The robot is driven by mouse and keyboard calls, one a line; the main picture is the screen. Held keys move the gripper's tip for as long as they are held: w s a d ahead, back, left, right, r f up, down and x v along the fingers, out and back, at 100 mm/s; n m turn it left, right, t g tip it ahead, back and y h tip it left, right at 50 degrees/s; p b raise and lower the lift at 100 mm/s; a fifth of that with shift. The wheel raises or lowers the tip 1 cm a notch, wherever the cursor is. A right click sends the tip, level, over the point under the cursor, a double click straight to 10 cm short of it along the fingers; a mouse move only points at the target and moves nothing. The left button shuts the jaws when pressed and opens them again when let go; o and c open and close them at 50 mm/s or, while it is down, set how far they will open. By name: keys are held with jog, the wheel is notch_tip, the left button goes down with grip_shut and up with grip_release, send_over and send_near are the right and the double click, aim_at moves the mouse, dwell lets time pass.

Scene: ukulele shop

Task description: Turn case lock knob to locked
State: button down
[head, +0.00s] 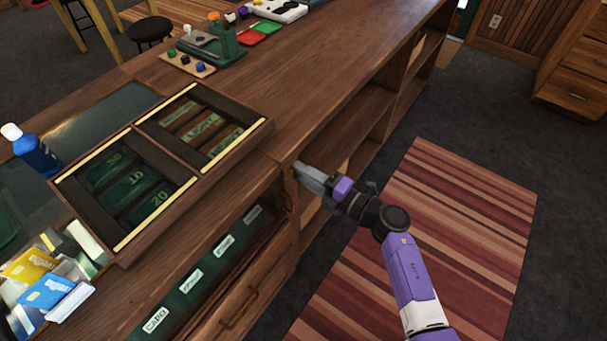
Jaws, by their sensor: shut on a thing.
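The wooden counter's glass-fronted case (182,285) has a green interior with several white labels, one reading CAPO. My gripper (303,170) reaches in from the right, its grey fingers against the wooden upright at the right end of the case. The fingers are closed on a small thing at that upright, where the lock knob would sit. The fingers hide the knob, so its shape and the way it points do not show.
A blue bottle (36,152) and cards (46,292) stand at the left. Open shelves (365,112) lie beyond the gripper. The striped rug (455,205) is clear.

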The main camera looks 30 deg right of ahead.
jog(key=shift+f, duration=0.1)
dwell(0.3)
jog(key=c, duration=1.1)
grip_release()
jog(key=shift+s, duration=0.1)
jog(key=v, duration=0.7)
jog(key=shift+s+d+b, duration=0.15)
jog(key=shift+s+b, duration=0.15)
